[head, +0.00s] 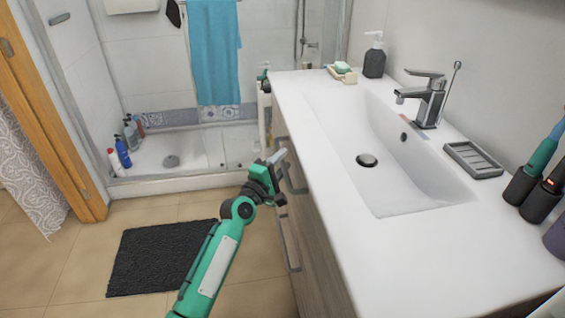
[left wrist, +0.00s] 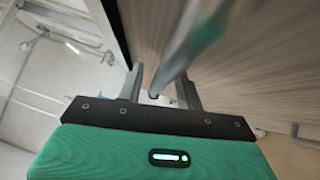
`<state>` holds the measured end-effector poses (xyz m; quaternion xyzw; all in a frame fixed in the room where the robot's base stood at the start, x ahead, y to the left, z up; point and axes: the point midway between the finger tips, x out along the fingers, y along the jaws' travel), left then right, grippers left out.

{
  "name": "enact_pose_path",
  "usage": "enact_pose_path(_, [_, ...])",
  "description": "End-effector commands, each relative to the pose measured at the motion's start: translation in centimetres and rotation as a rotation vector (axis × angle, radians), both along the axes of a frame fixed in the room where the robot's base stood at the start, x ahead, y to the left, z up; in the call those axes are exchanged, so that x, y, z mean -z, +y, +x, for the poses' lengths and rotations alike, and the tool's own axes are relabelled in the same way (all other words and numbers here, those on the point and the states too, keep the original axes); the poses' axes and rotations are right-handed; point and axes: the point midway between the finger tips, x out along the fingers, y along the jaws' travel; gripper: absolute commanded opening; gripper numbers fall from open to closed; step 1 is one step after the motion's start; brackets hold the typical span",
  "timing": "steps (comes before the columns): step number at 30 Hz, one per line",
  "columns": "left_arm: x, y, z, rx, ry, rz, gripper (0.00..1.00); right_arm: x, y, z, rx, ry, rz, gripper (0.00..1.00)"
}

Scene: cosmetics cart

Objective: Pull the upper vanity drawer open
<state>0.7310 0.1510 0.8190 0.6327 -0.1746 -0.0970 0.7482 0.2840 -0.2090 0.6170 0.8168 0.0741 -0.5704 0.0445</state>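The vanity's wood-grain front (head: 322,240) runs below the white countertop, seen at a steep angle. The upper drawer's grey bar handle (head: 294,176) sticks out near the far part of the front. The drawer looks closed. My left gripper (head: 279,157) is at this handle, fingers pointing toward the front. In the left wrist view, the two fingers of the left gripper (left wrist: 160,88) stand apart, and a blurred grey bar, apparently the handle (left wrist: 195,38), passes across between them. I cannot tell whether a finger touches it. My right gripper is not in view.
A lower handle (head: 290,250) juts out below. The countertop with sink (head: 385,165) holds a soap dispenser (head: 375,58), a grey soap dish (head: 473,160) and dark cups at right. A black mat (head: 150,270) lies on open tiled floor left of the vanity.

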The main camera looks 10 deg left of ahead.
Motion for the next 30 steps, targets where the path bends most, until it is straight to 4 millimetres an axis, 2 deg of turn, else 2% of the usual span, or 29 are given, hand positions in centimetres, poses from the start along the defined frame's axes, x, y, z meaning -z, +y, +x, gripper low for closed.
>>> enact_pose_path(11, [-0.05, -0.22, 0.5, 0.0, 0.001, 0.0, 0.36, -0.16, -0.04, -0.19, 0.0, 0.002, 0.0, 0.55])
enact_pose_path(17, [-0.04, -0.21, 0.5, 0.0, 0.001, 0.0, 0.0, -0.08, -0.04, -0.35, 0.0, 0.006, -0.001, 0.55])
enact_pose_path(30, [0.04, 0.28, 0.28, 0.0, 0.002, 0.002, 0.0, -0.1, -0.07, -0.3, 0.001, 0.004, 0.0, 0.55])
